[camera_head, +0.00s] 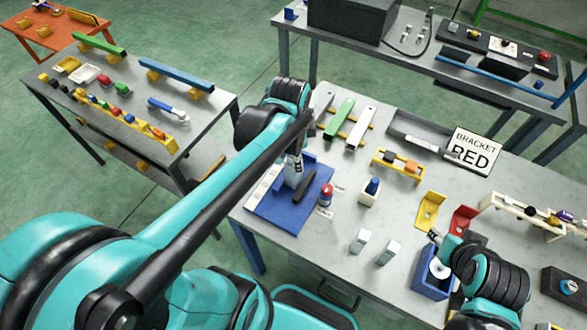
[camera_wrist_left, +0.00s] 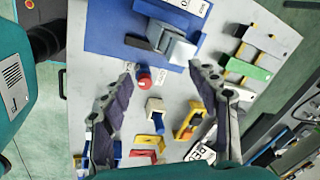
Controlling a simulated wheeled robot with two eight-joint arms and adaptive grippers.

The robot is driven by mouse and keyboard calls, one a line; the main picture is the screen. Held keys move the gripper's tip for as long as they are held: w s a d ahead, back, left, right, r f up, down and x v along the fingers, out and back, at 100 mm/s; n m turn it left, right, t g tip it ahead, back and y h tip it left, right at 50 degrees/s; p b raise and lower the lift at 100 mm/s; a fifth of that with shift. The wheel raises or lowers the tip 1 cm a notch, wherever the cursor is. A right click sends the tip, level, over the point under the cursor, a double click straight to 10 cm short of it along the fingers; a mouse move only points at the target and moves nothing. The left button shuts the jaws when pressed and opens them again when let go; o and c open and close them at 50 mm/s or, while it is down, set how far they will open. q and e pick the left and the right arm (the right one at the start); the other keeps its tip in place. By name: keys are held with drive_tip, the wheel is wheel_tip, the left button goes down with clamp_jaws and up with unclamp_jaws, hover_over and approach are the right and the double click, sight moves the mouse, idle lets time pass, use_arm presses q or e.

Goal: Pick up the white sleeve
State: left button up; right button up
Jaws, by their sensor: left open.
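A white round piece with a hole, possibly the white sleeve (camera_head: 440,269), sits in a blue box (camera_head: 428,284) at the lower right of the head view. My right gripper (camera_head: 436,238) is beside that box, mostly hidden by its arm; its jaws cannot be made out. My left gripper (camera_head: 298,165) is above the blue board at the table's left side, far from the box. In the left wrist view its two fingers (camera_wrist_left: 162,66) are spread, with nothing between them. No white sleeve can be clearly told in that view.
The blue board (camera_head: 268,205) carries a grey fixture and a dark bar. A red-topped piece (camera_head: 326,194), a white block with a blue piece (camera_head: 369,193) and two pale blocks (camera_head: 388,252) stand nearby. Yellow and red brackets (camera_head: 430,211) lie left of the rack (camera_head: 520,214).

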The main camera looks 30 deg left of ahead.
sight(293, 173)
use_arm(q)
drive_tip(key=w+m, duration=0.1)
drive_tip(key=w+a+f+m+g, duration=0.1)
drive_tip(key=m, duration=0.1)
drive_tip(key=w+a+m, duration=0.1)
drive_tip(key=shift+a+f+m+g+p, duration=0.2)
drive_tip(key=shift+f+m+g+p, duration=0.15)
drive_tip(key=shift+m+g+p, duration=0.05)
drive_tip(key=shift+w+a+f+m+g, duration=0.3)
drive_tip(key=shift+f+m, duration=0.1)
drive_tip(key=shift+m, duration=0.3)
drive_tip(key=f, duration=0.2)
drive_tip(key=f+b, duration=0.1)
drive_tip(key=f, duration=0.2)
drive_tip(key=f+b, duration=0.1)
drive_tip(key=f, duration=0.2)
drive_tip(key=shift+s+d, duration=0.1)
drive_tip(key=shift+s, duration=0.15)
drive_tip(key=shift+r, duration=0.1)
clamp_jaws()
